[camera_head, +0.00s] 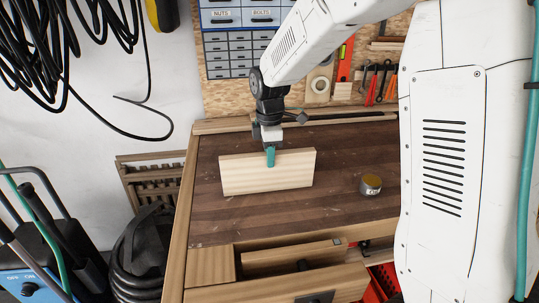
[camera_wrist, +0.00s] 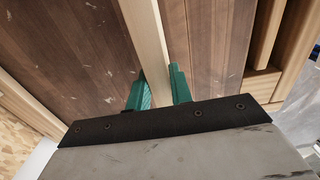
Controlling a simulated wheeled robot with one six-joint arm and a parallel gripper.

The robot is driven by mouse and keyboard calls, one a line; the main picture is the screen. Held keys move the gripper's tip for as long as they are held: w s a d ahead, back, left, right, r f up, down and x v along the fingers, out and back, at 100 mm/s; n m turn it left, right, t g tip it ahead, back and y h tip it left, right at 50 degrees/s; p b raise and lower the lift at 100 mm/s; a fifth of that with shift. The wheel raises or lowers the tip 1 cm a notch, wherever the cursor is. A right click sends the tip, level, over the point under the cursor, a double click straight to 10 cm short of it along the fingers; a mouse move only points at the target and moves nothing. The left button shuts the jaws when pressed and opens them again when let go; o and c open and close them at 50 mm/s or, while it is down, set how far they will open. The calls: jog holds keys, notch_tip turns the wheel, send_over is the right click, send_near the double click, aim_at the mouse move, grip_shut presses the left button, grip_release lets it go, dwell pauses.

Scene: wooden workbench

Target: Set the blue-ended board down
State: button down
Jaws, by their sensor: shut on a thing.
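A pale wooden board (camera_head: 240,175) is on edge above or on the dark workbench top, its broad face toward the head camera. No blue end shows on it in either view. My gripper (camera_head: 270,158), with teal fingers, is shut on the board's upper edge near its middle. In the wrist view the board (camera_wrist: 147,35) runs between the two fingers (camera_wrist: 159,80), seen along its narrow edge. I cannot tell whether the board's lower edge touches the bench.
The workbench top (camera_head: 215,220) is clear around the board. A small round tin (camera_head: 371,184) stands to the right. Open drawers (camera_head: 300,258) stick out at the front. Tools (camera_head: 375,80) and a small-parts cabinet (camera_head: 238,50) are at the back wall.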

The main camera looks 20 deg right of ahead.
jog(key=shift+f, duration=0.1)
jog(key=c, duration=1.3)
grip_release()
jog(key=shift+o, duration=0.2)
notch_tip(320, 180, up, 12)
jog(key=s+d+r+m, duration=0.1)
jog(key=s+r+m, duration=0.25)
jog(key=s, duration=0.55)
jog(key=s+d+f+m, duration=0.1)
jog(key=s+f+m, duration=0.1)
jog(key=s+m, duration=0.4)
jog(key=s+d+f+m+t, duration=0.1)
jog(key=s+m, duration=0.5)
jog(key=s, duration=1.1)
jog(key=shift+f, duration=0.65)
